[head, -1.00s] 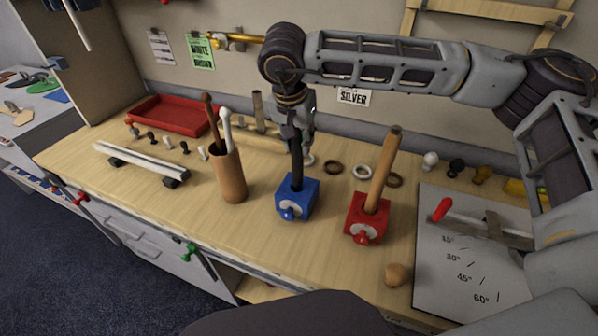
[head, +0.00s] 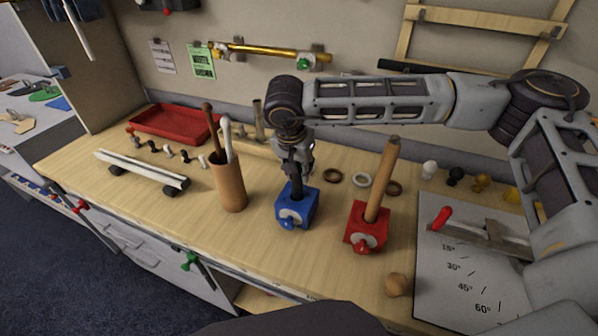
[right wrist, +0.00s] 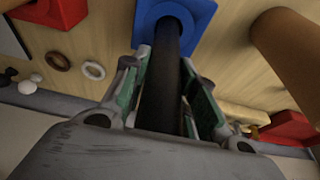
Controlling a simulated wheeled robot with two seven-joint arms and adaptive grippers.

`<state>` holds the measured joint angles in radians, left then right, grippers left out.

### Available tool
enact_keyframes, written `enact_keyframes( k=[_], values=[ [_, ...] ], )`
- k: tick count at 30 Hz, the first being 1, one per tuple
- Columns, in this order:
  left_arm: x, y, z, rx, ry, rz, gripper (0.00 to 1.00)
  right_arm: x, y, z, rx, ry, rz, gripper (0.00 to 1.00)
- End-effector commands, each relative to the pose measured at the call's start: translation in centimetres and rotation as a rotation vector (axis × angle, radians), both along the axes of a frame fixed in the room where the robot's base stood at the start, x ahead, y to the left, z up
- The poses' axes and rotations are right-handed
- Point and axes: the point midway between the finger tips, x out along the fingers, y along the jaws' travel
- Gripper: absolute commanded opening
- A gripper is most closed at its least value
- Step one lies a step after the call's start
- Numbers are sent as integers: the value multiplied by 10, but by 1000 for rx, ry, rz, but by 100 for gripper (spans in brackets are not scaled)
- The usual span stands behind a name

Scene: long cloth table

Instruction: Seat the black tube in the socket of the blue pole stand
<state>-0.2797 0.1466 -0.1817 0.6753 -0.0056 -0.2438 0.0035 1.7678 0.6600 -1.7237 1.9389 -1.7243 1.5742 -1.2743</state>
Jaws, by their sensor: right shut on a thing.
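The blue pole stand (head: 297,211) is a blue block with a round knob on its front, standing on the wooden table. The black tube (head: 298,189) is upright, its lower end at the socket in the stand's top. My right gripper (head: 297,176) is shut on the tube just above the stand. In the right wrist view the tube (right wrist: 162,85) runs between the two fingers (right wrist: 165,90) to the blue stand (right wrist: 200,12). The tube's end is hidden in or at the socket, so its depth cannot be told. My left gripper is not in view.
A red stand (head: 355,236) holding a wooden pole (head: 382,180) is close on the right. A brown cup (head: 230,183) with two sticks stands on the left. Several rings and knobs lie behind. A white angle board (head: 450,285) is at the right.

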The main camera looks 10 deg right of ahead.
Motion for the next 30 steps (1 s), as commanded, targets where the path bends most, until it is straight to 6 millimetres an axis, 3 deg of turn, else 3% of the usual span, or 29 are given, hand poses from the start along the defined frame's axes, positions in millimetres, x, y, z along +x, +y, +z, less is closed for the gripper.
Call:
enact_keyframes(
  k=[6,26,27,30],
  values=[
    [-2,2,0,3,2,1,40,0,0,-13,1,-1,0,2],
    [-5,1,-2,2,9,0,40,0,0,-16,1,-1,0,2],
    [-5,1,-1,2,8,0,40,0,0,-16,1,-1,0,30],
    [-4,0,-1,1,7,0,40,0,0,-16,1,-1,0,43]
  ],
)
